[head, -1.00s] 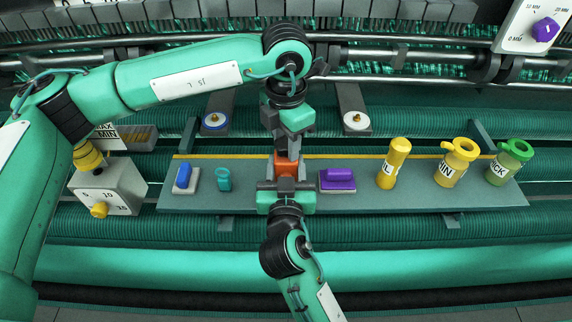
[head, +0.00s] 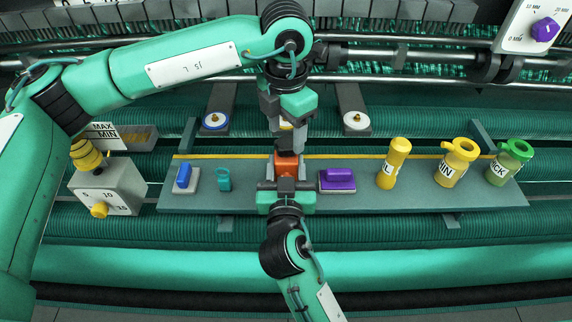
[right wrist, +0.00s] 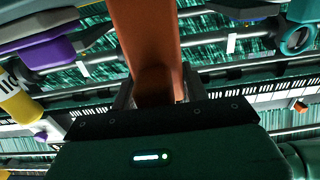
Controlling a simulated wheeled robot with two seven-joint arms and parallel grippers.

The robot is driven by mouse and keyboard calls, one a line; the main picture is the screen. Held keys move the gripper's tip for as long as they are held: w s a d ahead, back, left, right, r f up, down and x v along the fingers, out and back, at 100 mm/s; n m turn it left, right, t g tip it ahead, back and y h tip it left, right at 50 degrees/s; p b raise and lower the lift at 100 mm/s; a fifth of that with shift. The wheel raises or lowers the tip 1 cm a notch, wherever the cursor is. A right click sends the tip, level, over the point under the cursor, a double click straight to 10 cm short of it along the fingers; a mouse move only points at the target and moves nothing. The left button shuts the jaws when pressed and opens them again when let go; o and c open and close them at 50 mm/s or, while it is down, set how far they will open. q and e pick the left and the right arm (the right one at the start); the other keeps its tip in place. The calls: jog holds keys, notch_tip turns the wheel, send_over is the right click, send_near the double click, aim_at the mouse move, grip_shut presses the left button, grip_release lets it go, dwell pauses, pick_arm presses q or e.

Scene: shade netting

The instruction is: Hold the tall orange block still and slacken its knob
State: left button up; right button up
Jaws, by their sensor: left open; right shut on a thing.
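The tall orange block (head: 288,168) stands on the grey-green shelf, between a teal ring piece and a purple block. My right gripper (head: 287,184) is shut on it from the front. In the right wrist view the orange block (right wrist: 147,45) runs up between the fingers of my right gripper (right wrist: 158,92). A dark cap, perhaps the knob (head: 287,156), shows on top of the block; its details are too small to tell. My left gripper (head: 287,135) is open and empty, just behind and above the block, apart from it.
The shelf (head: 260,203) also bears a blue piece (head: 184,177), the teal ring piece (head: 223,179), the purple block (head: 338,180), yellow bottles (head: 394,163) and a green one (head: 509,162). A grey dial box (head: 112,183) stands left. Pegs with pale discs (head: 356,121) stand behind.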

pick_arm(q)
jog(key=shift+r, duration=1)
jog(key=shift+o, duration=0.4)
jog(key=o, duration=0.5)
jog(key=shift+c, duration=0.2)
pick_arm(e)
jog(key=o, duration=1.3)
pick_arm(q)
notch_tip(320, 180, up, 12)
